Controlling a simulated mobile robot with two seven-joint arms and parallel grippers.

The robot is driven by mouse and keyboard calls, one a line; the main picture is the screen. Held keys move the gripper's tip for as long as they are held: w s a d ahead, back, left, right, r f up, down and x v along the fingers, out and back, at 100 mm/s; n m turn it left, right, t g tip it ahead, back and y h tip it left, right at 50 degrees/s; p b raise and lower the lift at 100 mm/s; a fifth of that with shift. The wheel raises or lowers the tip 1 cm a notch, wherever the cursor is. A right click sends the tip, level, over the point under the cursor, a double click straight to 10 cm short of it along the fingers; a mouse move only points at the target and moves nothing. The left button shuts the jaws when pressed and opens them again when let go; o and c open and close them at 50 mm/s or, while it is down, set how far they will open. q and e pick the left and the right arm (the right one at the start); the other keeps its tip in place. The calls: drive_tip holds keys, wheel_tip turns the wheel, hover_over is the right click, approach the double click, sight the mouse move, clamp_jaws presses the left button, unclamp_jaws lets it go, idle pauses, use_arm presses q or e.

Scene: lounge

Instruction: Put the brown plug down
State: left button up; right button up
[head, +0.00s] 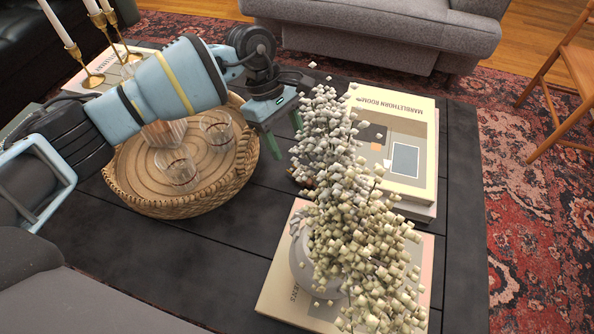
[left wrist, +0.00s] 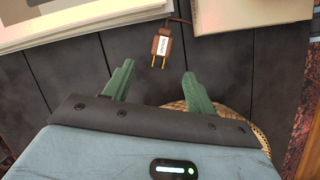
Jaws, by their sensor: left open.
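The brown plug (left wrist: 161,44) shows in the left wrist view, with a white label and two brass prongs pointing toward my gripper. It appears to lie on the dark tabletop (left wrist: 80,75), with its cord running off between two books. My left gripper (left wrist: 158,70) is open and empty, its two green fingers apart and the plug just beyond their tips, not between them. In the head view my left gripper (head: 288,144) is over the table between the basket and the flowers. The flowers largely hide the plug's area there. My right gripper is not in view.
A woven basket tray (head: 180,207) with glasses stands at left. A vase (head: 305,265) of pale flowers stands on a book (head: 273,295) in front. More books (head: 412,125) lie at right. Candlesticks (head: 93,80) stand at the back left. The table's front middle (head: 220,245) is clear.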

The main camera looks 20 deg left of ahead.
sight(297, 169)
use_arm(q)
drive_tip(key=shift+x, duration=1.35)
drive_tip(key=shift+a+b+x, duration=0.15)
drive_tip(key=shift+b+x, duration=0.4)
drive_tip(key=shift+x, duration=0.75)
drive_tip(key=shift+a+b+x, duration=0.15)
drive_tip(key=shift+b+x, duration=0.4)
drive_tip(key=shift+x, duration=0.7)
drive_tip(key=c, duration=1.2)
drive_tip(key=shift+o, duration=0.2)
drive_tip(key=shift+r, duration=0.15)
wheel_tip(297, 169, up, 10)
drive_tip(key=p, duration=0.3)
